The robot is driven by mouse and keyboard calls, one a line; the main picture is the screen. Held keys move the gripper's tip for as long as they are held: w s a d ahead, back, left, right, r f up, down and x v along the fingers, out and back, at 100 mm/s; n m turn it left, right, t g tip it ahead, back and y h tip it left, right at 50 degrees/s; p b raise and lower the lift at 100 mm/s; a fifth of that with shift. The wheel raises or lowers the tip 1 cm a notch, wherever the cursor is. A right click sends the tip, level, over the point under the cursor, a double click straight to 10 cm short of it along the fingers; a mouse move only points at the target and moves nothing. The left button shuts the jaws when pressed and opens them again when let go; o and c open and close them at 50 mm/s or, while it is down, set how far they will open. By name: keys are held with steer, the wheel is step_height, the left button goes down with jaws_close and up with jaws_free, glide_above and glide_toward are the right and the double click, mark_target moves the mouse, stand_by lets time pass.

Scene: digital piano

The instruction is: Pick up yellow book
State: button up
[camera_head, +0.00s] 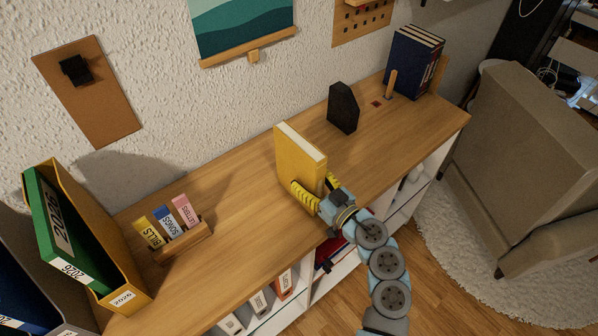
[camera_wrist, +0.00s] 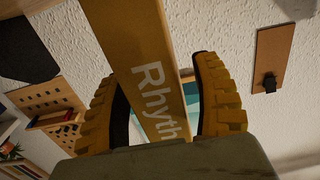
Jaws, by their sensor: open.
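The yellow book (camera_head: 297,158) stands upright on the wooden cabinet top, near its middle. In the wrist view its spine (camera_wrist: 150,70) shows part of a title reading "Rhyth". My gripper (camera_head: 314,197) is at the book's near side, its yellow fingers on either side of the book's lower part. In the wrist view the two fingers of my gripper (camera_wrist: 160,105) flank the spine, with a visible gap on the right side. The left finger looks close to the spine; whether it touches I cannot tell. The gripper is open.
A black block-like object (camera_head: 343,108) stands right of the book, and dark blue books (camera_head: 413,62) stand at the far right. A small wooden holder (camera_head: 181,243) with labelled cards and a binder box (camera_head: 122,296) are at the left. Bare top (camera_head: 240,205) lies left of the book.

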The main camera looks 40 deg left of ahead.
steer(key=shift+a+r, duration=0.1)
steer(key=shift+a, duration=1.35)
steer(key=shift+d, duration=0.1)
jaws_close()
